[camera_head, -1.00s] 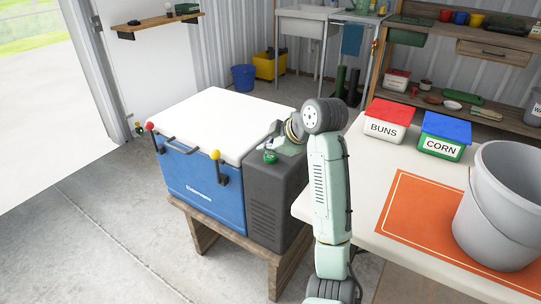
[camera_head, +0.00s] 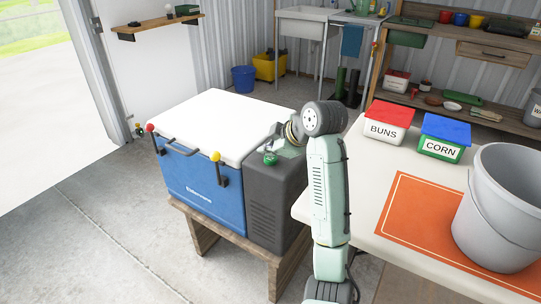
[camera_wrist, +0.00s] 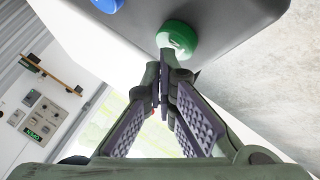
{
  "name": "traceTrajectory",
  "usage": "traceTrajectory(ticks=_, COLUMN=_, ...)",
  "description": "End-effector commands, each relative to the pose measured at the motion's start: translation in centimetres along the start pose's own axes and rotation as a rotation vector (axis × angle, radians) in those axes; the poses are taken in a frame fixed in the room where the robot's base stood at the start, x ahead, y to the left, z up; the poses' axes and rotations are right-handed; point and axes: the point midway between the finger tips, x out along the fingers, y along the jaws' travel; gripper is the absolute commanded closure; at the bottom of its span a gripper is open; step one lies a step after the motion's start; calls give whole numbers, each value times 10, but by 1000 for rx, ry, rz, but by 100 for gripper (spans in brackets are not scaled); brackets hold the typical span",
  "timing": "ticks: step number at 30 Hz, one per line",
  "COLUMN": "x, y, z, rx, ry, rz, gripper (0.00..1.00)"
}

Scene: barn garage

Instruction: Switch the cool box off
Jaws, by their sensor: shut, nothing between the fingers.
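The cool box has a blue body (camera_head: 205,192), a white lid (camera_head: 222,118) and a dark grey side unit (camera_head: 268,205) on its right. A round green button (camera_head: 270,159) sits on top of the grey unit; it also shows large in the wrist view (camera_wrist: 178,38). A blue round part (camera_wrist: 106,4) is cut off at the wrist view's top edge. My gripper (camera_wrist: 162,84) is shut and empty, its tips close to the green button. I cannot tell whether they touch it. In the head view my wrist hides part of the unit's top.
The cool box stands on a low wooden stand (camera_head: 207,238). Right of my arm is a pale table with a BUNS box (camera_head: 387,128), a CORN box (camera_head: 441,146), an orange mat (camera_head: 408,222) and a grey bucket (camera_head: 485,225). Open floor lies to the left.

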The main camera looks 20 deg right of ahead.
Motion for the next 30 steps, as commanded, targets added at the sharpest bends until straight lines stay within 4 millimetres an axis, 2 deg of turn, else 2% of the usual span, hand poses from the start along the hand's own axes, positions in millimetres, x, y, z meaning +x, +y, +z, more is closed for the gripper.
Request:
traceTrajectory(ticks=10, x=-3, y=2, z=-3, rx=-1, ry=1, rz=0, gripper=100)
traceTrajectory(ticks=25, x=-38, y=28, z=-28, rx=-2, ry=1, rz=0, gripper=100)
traceTrajectory(ticks=30, x=-42, y=31, z=-32, rx=-1, ry=1, rz=0, gripper=100)
